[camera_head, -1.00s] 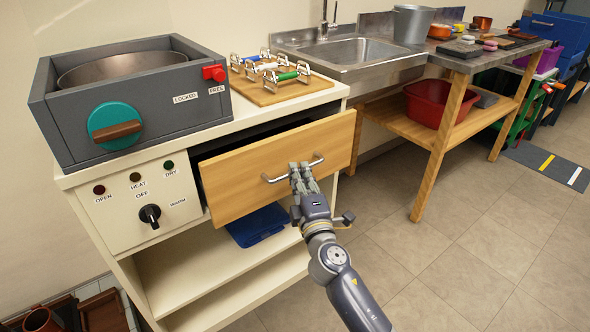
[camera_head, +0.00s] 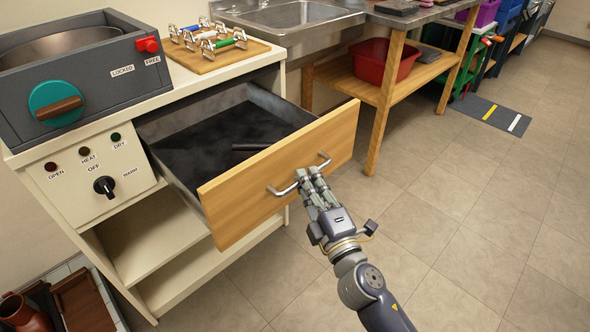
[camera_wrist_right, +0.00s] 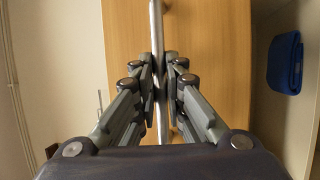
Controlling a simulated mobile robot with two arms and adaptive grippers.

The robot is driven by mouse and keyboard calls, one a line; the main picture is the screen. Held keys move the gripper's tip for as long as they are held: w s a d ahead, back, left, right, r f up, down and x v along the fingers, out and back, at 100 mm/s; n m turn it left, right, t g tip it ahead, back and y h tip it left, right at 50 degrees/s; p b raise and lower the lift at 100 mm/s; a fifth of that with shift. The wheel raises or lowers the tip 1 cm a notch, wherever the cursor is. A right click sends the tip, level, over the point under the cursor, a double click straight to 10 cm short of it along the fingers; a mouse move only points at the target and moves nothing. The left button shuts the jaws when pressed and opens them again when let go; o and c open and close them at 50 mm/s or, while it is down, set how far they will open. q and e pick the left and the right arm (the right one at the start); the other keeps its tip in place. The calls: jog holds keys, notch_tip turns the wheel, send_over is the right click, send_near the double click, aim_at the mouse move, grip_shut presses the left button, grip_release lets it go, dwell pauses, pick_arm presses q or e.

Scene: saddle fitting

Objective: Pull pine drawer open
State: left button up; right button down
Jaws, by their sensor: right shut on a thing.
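The pine drawer (camera_head: 245,202) stands well out of the cream cabinet in the head view. Its dark interior shows, with a dark flat bar-like thing (camera_head: 250,147) lying near the front. My right gripper (camera_head: 312,181) is shut on the metal bar handle (camera_head: 283,190) on the drawer front. In the right wrist view the fingers (camera_wrist_right: 160,88) close around the handle bar (camera_wrist_right: 157,30), with the pine front (camera_wrist_right: 205,60) behind. My left gripper is not in view.
A grey unit with a teal knob (camera_head: 55,104) and a board (camera_head: 222,62) of small clamps stand on the cabinet top. A sink bench with a red tub (camera_head: 385,62) is behind to the right. The floor (camera_head: 440,230) around my right arm is clear. A blue folded thing (camera_wrist_right: 285,62) shows in the wrist view.

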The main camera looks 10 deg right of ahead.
jog(key=shift+s+d, duration=0.4)
jog(key=shift+s, duration=0.15)
jog(key=c, duration=1.7)
grip_release()
jog(key=shift+o, duration=0.2)
jog(key=shift+s, duration=0.1)
jog(key=v, duration=1.1)
jog(key=shift+s+d, duration=0.15)
jog(key=shift+s, duration=0.2)
jog(key=shift+f, duration=0.15)
